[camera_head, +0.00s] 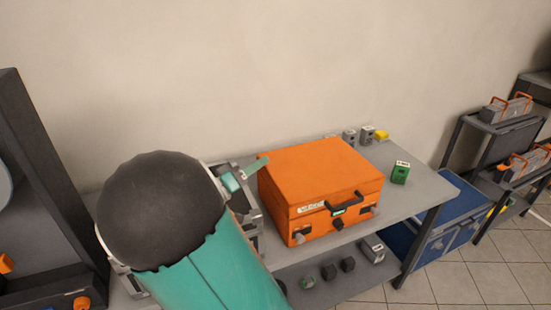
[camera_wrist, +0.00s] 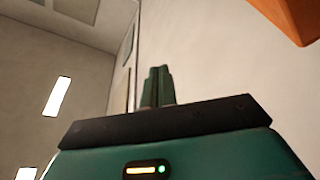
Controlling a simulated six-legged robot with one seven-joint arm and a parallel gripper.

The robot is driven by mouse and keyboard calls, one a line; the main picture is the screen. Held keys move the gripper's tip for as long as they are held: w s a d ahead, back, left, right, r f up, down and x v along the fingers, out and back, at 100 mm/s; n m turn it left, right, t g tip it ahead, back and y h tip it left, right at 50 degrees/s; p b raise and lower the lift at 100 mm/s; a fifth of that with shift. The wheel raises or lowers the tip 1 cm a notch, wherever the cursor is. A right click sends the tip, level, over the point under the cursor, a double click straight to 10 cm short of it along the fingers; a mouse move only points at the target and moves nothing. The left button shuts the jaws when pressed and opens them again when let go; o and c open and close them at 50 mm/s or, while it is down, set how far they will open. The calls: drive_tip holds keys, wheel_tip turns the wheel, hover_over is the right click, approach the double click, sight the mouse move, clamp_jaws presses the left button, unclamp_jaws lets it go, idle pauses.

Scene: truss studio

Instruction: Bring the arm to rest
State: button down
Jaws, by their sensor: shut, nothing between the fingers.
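My gripper shows in the wrist view (camera_wrist: 158,72), its two green fingers together with nothing between them, pointing up against a pale wall. In the head view my teal arm with its dark rounded cap fills the lower left. A small teal part of my gripper (camera_head: 256,166) shows behind that cap, at the left of an orange case (camera_head: 320,182). The case is closed and stands on a grey table (camera_head: 405,190). A corner of orange also shows at the top right of the wrist view (camera_wrist: 293,18). I cannot tell whether the gripper touches the case.
A green block (camera_head: 400,172) and several small grey and yellow blocks stand on the table right of and behind the case. A lower shelf (camera_head: 325,285) holds small items. A blue box (camera_head: 440,220) and a dark rack (camera_head: 490,140) stand at right. A dark panel (camera_head: 45,170) stands at left.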

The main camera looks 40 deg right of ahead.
drive_tip(key=v, duration=0.4)
drive_tip(key=shift+w+f, duration=0.2)
drive_tip(key=shift+w, duration=0.2)
drive_tip(key=s+a+f+n+y, duration=0.1)
drive_tip(key=s+f+n+y, duration=0.1)
drive_tip(key=s+y, duration=0.4)
drive_tip(key=s+a+f+n+y, duration=0.1)
drive_tip(key=s+a+f+y, duration=0.15)
drive_tip(key=s+y, duration=0.35)
drive_tip(key=s+a+r+n+t+y, duration=0.2)
drive_tip(key=a+n+t+y, duration=0.1)
drive_tip(key=a, duration=0.4)
drive_tip(key=s+a+r+n+t+y, duration=0.3)
drive_tip(key=a+t+y, duration=0.1)
drive_tip(key=a, duration=0.3)
drive_tip(key=shift+s+a+y, duration=0.3)
drive_tip(key=shift+a+y, duration=0.1)
drive_tip(key=shift+y, duration=0.4)
